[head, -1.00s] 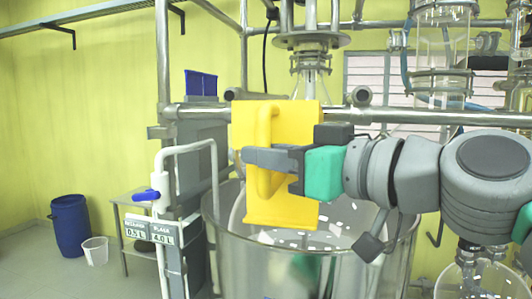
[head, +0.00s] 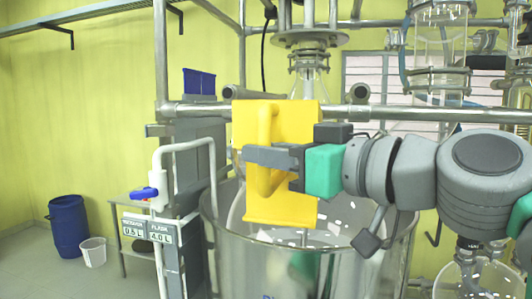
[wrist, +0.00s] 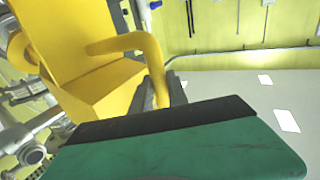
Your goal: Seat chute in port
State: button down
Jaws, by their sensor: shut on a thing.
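The glass flask's neck (head: 308,82) shows behind the chute. The port is hidden or cannot be made out; I cannot tell whether the chute touches it.
A metal rail (head: 440,114) crosses behind my arm. A white pipe frame with a blue-handled valve (head: 145,193) and a volume sign (head: 150,229) stands left. A blue drum (head: 68,225) and white bucket (head: 93,251) stand on open floor at far left. Glassware (head: 440,50) hangs at upper right.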

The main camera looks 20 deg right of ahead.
jog(key=shift+r, duration=0.25)
jog(key=shift+s+a+r, duration=0.25)
jog(key=shift+s+a, duration=0.15)
jog(key=shift+s, duration=0.1)
jog(key=shift+s+a+r, duration=0.25)
jog(key=shift+s+a, duration=0.1)
jog(key=shift+s, duration=0.1)
jog(key=shift+w+d, duration=0.1)
